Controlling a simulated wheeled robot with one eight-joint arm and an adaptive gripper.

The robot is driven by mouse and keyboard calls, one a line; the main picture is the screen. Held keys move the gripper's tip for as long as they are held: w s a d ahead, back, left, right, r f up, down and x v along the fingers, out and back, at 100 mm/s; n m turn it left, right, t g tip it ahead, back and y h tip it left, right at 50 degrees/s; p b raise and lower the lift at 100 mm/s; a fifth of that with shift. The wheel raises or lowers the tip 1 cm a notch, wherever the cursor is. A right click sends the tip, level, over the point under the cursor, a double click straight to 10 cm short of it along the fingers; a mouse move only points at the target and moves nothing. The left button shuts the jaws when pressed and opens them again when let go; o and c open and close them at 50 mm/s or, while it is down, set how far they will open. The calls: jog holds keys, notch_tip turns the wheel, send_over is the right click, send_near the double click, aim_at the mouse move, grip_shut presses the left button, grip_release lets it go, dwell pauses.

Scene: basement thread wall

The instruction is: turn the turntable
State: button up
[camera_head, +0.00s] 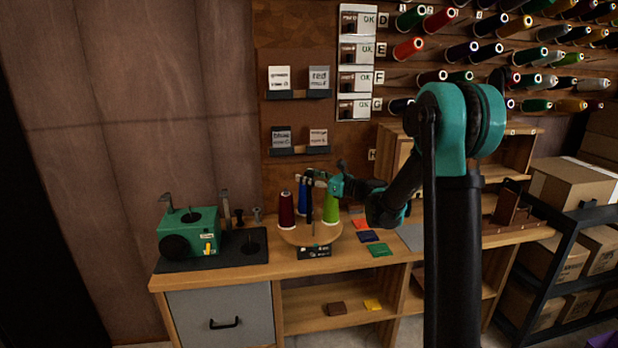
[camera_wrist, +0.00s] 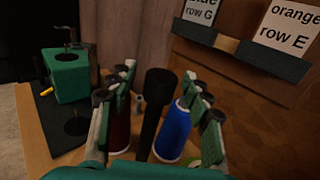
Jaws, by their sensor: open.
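The turntable (camera_head: 296,238) is a round wooden disc on a dark base on the workbench. A dark red spool (camera_head: 286,211), a blue spool (camera_head: 303,198) and a lime green spool (camera_head: 331,212) stand on it. A black upright post (camera_wrist: 152,115) rises among them. My gripper (camera_head: 316,178) is open above the turntable, at the height of the spool tops. In the wrist view the post stands between my spread fingers (camera_wrist: 158,80). The blue spool (camera_wrist: 174,132) shows between the fingers, the red one is partly hidden behind the left finger. I cannot tell whether a finger touches the post.
A teal machine (camera_head: 188,232) on a dark mat stands at the left of the bench. Coloured squares (camera_head: 368,236) lie right of the turntable. Label cards (camera_head: 280,78) sit on small wall ledges behind. Thread spools fill the wall rack at upper right.

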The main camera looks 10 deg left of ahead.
grip_shut()
dwell(0.3)
